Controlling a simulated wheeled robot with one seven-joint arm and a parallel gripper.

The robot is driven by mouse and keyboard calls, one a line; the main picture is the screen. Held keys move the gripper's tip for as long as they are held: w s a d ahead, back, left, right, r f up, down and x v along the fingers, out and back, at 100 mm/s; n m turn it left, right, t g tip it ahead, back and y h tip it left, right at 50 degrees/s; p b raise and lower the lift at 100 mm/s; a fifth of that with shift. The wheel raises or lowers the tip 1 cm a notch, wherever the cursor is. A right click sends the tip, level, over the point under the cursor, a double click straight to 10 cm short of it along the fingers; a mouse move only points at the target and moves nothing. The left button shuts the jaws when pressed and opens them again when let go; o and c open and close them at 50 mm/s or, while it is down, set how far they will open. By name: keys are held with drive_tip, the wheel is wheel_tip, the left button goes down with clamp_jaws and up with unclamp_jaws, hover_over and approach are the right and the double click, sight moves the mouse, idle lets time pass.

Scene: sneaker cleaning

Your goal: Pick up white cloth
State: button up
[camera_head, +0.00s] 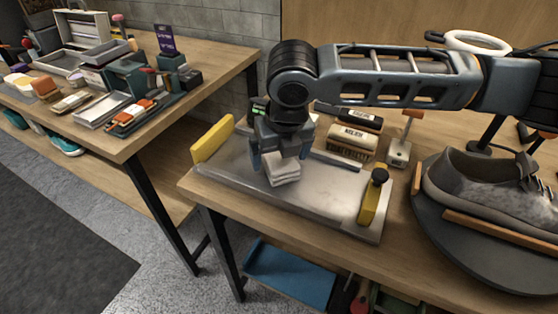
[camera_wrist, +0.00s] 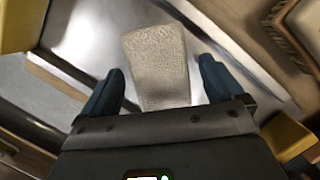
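The white cloth (camera_head: 283,175) is a small folded stack on the metal tray (camera_head: 335,205) on the near table. In the wrist view the cloth (camera_wrist: 157,62) lies between and beyond the two blue fingers. My gripper (camera_head: 281,160) points down over the cloth, and its fingertips are near the cloth's sides. In the wrist view my gripper (camera_wrist: 158,85) is open, with a gap between each finger and the cloth. The cloth's back part is hidden by the gripper in the head view.
Yellow blocks (camera_head: 212,139) and (camera_head: 373,200) stand at the tray's two ends. Brushes (camera_head: 352,137) lie behind the tray. A grey sneaker (camera_head: 490,190) sits on a round dark stand at right. Another table (camera_head: 215,62) at left holds boxes and tools.

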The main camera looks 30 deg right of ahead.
sight(280, 157)
drive_tip(key=c, duration=1.2)
drive_tip(key=shift+o, duration=0.2)
drive_tip(key=shift+r, duration=0.15)
wheel_tip(280, 157, up, 4)
drive_tip(key=shift+r, duration=0.15)
drive_tip(key=s+d+r, duration=0.6)
drive_tip(key=d+r, duration=0.1)
drive_tip(key=d, duration=0.3)
drive_tip(key=shift+b, duration=0.4)
